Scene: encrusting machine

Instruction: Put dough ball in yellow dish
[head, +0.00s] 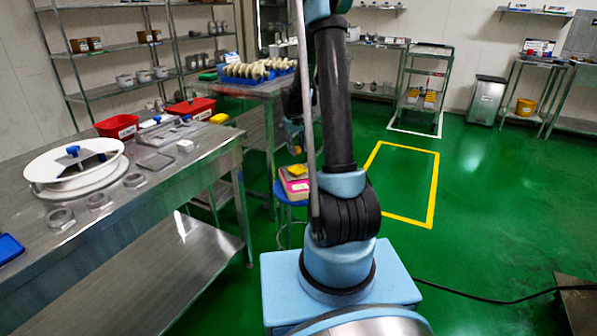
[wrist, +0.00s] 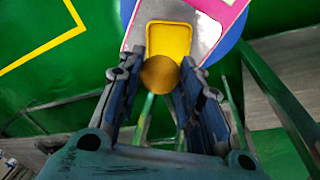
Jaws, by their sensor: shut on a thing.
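In the wrist view the dough ball (wrist: 159,75) is a round brown-yellow ball. My gripper (wrist: 160,78) is shut on it, with one finger on each side. The yellow dish (wrist: 168,40) lies beyond the ball in the wrist view, on a scale with a pink edge and a pale top. The ball overlaps the near end of the dish in the picture; its height above the dish cannot be told. In the head view the yellow dish (head: 298,170) sits on the pink scale (head: 295,186). My gripper is mostly hidden behind my arm there.
The scale rests on a blue round stool (head: 290,197). A steel table (head: 200,172) at the left holds a white round machine part, metal rings and red bins (head: 117,125). A second steel table behind carries a tray of pale pieces.

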